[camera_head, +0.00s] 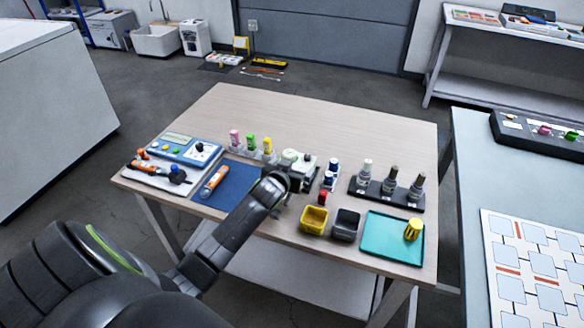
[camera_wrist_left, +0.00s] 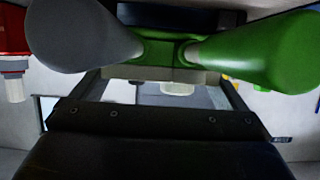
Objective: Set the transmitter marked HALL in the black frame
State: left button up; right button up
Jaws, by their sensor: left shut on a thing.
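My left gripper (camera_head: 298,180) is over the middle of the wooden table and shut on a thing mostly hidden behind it. Pale round-topped pieces (camera_head: 290,155) show just beyond the gripper; I cannot tell whether one is held. In the left wrist view, a grey rounded shape (camera_wrist_left: 80,35) and a green rounded shape (camera_wrist_left: 260,50) meet near the middle; I cannot tell fingers from held thing. No HALL marking is readable. I cannot single out the black frame; the area around the gripper is partly covered by my arm. My right gripper is out of view.
Pink, green and yellow pieces (camera_head: 250,141) stand behind the blue mat (camera_head: 232,178). A dark rack (camera_head: 370,190) holds three bottles. Yellow (camera_head: 313,222) and black (camera_head: 345,227) bins stand in front. The table's back is clear.

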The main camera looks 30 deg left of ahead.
pick_arm(q)
jog(key=shift+f, duration=0.65)
dwell(0.4)
jog(key=o, duration=0.8)
jog(key=shift+o, duration=0.2)
jog(key=shift+r+p, duration=0.55)
jog(key=shift+r, duration=0.1)
notch_tip(320, 180, up, 6)
jog(key=p, duration=0.6)
dwell(0.6)
